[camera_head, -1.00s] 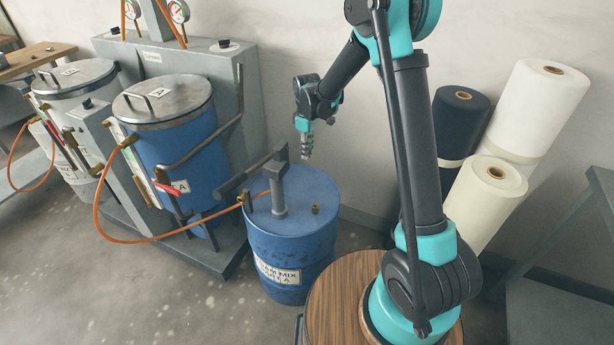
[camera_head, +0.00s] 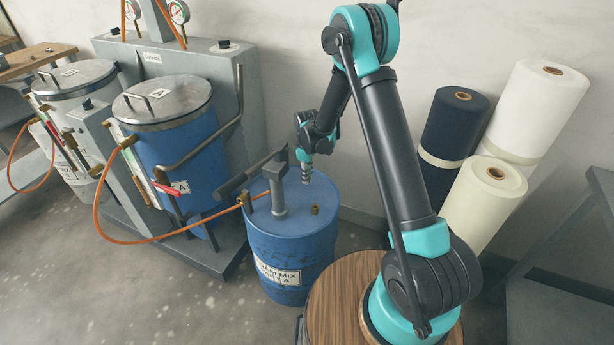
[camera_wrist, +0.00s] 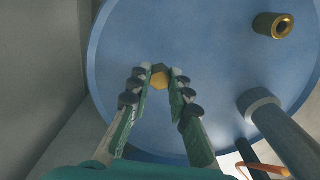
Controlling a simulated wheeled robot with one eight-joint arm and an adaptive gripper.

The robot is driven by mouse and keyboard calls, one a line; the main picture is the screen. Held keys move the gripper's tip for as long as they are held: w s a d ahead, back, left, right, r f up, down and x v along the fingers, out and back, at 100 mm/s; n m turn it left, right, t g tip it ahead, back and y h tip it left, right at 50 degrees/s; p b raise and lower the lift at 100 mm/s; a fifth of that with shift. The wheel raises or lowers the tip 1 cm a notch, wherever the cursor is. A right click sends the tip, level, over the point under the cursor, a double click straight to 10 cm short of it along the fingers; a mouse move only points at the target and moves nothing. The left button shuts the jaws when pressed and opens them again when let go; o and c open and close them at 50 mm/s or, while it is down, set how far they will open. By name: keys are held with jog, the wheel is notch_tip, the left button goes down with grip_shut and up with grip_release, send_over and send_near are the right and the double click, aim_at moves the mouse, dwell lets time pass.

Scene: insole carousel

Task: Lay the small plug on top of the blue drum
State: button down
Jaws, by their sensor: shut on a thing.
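The small plug (camera_wrist: 159,78) is a brass-coloured piece with flat sides, seen between my fingertips in the wrist view. My gripper (camera_wrist: 156,84) is shut on it, over the far part of the blue drum's top. In the head view my gripper (camera_head: 306,180) points down close to the drum top; the plug is too small to make out there. The blue drum (camera_head: 285,246) stands upright on the floor, and its round top (camera_wrist: 190,40) fills much of the wrist view. I cannot tell whether the plug touches the top.
A grey pump pipe with a handle (camera_head: 277,192) rises from the drum top; it also shows in the wrist view (camera_wrist: 275,125). A brass fitting (camera_wrist: 273,25) stands on the top. An orange hose (camera_head: 150,240) leads to the blue tank (camera_head: 180,150). Fabric rolls (camera_head: 483,195) stand at right.

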jog(key=c, duration=1.4)
grip_release()
jog(key=shift+f, duration=0.1)
notch_tip(320, 180, up, 12)
jog(key=s+d+r+m+t, duration=0.1)
jog(key=s+d+r+m, duration=0.4)
jog(key=d, duration=0.4)
jog(key=s+d+m+t, duration=0.1)
jog(key=s+d+m, duration=0.2)
jog(key=s+d, duration=0.2)
jog(key=s+d+m+t, duration=0.1)
jog(key=s+d+m, duration=0.2)
jog(key=s+d, duration=0.3)
jog(key=s+d+r+m+t, duration=0.1)
jog(key=s+d+m, duration=0.2)
jog(key=s+d, duration=0.3)
jog(key=shift+s+r, duration=0.1)
jog(key=shift+s, duration=2.6)
